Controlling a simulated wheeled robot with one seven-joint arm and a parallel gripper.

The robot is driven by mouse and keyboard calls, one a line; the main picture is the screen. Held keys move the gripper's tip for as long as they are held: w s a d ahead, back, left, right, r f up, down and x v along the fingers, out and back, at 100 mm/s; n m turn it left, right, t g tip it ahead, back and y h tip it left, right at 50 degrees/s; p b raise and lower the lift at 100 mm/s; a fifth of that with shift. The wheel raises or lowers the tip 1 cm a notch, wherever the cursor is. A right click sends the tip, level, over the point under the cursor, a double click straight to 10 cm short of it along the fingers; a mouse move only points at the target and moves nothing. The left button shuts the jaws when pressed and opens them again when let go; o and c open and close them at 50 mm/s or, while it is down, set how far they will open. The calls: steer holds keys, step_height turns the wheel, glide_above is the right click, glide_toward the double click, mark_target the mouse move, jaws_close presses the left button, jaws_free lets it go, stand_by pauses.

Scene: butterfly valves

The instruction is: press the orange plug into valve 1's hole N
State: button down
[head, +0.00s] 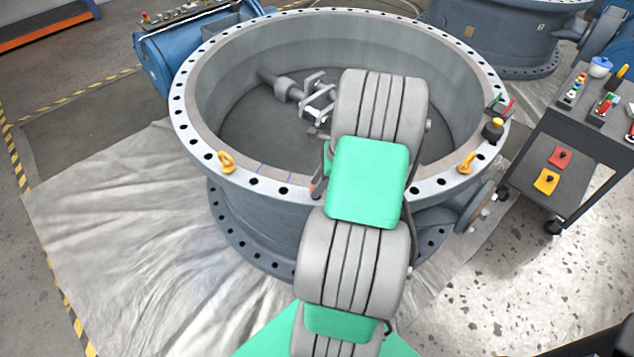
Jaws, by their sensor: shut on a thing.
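Valve 1 (232,186) is the large grey ring body in the middle of the head view, with dark bolt holes all around its flange. My gripper (319,182) is mostly hidden behind my own arm; a small part shows at the arm's left edge, above the near flange. A small orange bit, which looks like the orange plug (314,189), shows at its lower end. The plug's tip and the hole below it are hidden, so I cannot tell whether it touches the flange. No hole label is readable.
A black-and-yellow knob (493,129) and small tools sit on the right rim. A dark cart (577,145) stands at right. Grey linkage (290,88) shows inside the valve. The floor sheet (110,210) at left is clear.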

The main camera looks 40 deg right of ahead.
steer(key=shift+f, duration=0.4)
steer(key=shift+f, duration=0.3)
steer(key=shift+f, duration=0.2)
stand_by(1.3)
steer(key=shift+f, duration=0.25)
steer(key=c, duration=0.9)
jaws_free()
steer(key=o, duration=0.5)
steer(key=shift+c, duration=0.2)
